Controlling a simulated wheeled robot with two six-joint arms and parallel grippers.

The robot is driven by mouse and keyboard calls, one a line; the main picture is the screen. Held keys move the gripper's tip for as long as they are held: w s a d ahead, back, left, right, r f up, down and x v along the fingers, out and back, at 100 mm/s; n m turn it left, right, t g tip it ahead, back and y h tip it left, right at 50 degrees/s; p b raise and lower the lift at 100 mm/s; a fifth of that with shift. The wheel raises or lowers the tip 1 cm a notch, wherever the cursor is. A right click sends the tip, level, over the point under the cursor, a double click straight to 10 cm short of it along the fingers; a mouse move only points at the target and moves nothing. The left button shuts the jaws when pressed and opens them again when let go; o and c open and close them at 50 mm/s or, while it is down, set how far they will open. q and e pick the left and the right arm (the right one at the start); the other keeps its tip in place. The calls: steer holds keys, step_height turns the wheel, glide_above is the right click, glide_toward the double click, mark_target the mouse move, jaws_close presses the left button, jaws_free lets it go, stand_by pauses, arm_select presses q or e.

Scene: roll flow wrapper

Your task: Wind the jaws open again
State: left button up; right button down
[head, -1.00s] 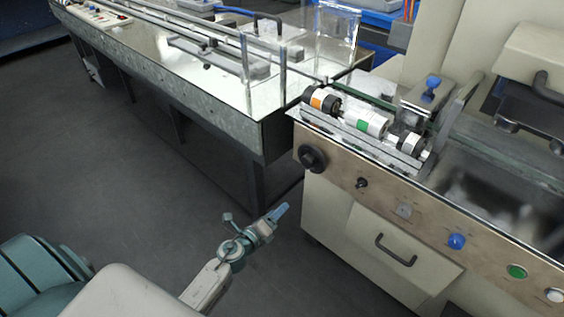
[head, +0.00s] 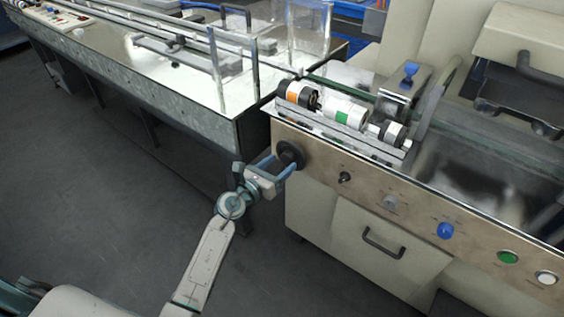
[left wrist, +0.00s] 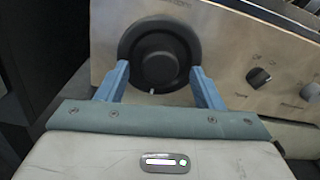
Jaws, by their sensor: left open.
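A round black knob (head: 290,154) sits at the left end of the machine's front panel. In the left wrist view the knob (left wrist: 160,54) is straight ahead, with a small pale mark at its lower edge. My left gripper (head: 278,166) is open, with its blue fingers pointing at the knob. In the left wrist view the fingers of the left gripper (left wrist: 160,82) stand one on each side of the knob's lower part. I cannot tell whether they touch it. The jaws are not clearly identifiable in these views. My right gripper is not in view.
The panel (head: 325,165) also carries a small black switch (head: 344,177), a blue knob (head: 445,231), a green button (head: 508,257) and a white button (head: 546,278). Rolls (head: 345,112) lie on top. A metal conveyor table (head: 190,95) stands at the left. A drawer handle (head: 383,243) sticks out below.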

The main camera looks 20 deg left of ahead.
arm_select(q)
steer(key=shift+x, duration=0.9)
steer(key=shift+c, duration=0.4)
steer(key=c, duration=0.9)
